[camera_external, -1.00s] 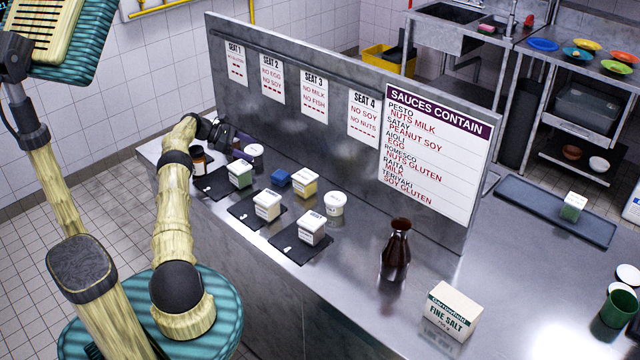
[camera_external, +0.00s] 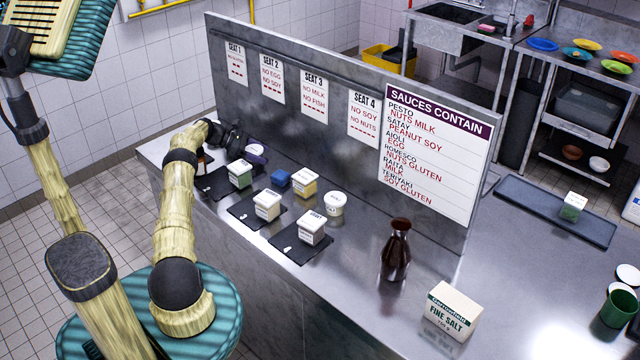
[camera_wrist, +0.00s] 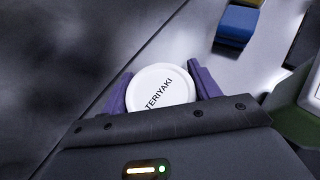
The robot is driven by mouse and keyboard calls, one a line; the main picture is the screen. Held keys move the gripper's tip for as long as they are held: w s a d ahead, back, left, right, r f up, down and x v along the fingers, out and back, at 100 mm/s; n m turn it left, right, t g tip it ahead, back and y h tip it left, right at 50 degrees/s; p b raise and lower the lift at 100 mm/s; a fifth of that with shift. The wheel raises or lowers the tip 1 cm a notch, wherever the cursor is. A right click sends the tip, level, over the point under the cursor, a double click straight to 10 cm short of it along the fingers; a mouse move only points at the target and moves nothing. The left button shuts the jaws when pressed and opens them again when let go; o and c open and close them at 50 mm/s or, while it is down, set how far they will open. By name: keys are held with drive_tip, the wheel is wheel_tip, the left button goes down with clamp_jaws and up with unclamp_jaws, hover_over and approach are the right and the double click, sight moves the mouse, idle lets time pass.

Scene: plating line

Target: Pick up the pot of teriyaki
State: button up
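The teriyaki pot (camera_wrist: 163,88) has a round white lid lettered TERIYAKI in the wrist view. In the external view the pot (camera_external: 255,148) stands on the steel counter close to the upright panel, partly hidden by my gripper. My gripper (camera_wrist: 160,90) has its two purple fingers on either side of the pot, close to its lid. The fingers look open around it; contact with the pot's sides is hidden. In the external view my gripper (camera_external: 250,156) reaches in low from the left.
Near the pot are a green-sided cube (camera_external: 240,174), a blue block (camera_external: 281,178), a yellow-sided cube (camera_external: 304,183) and a round white-lidded pot (camera_external: 334,204). The signed panel (camera_external: 300,105) stands close behind. A brown bottle (camera_external: 396,250) and salt box (camera_external: 451,310) are farther right.

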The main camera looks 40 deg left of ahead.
sight(258, 149)
drive_tip(key=c, duration=0.4)
wheel_tip(258, 149, up, 10)
drive_tip(key=shift+r+b, duration=0.1)
drive_tip(key=shift+b, duration=0.45)
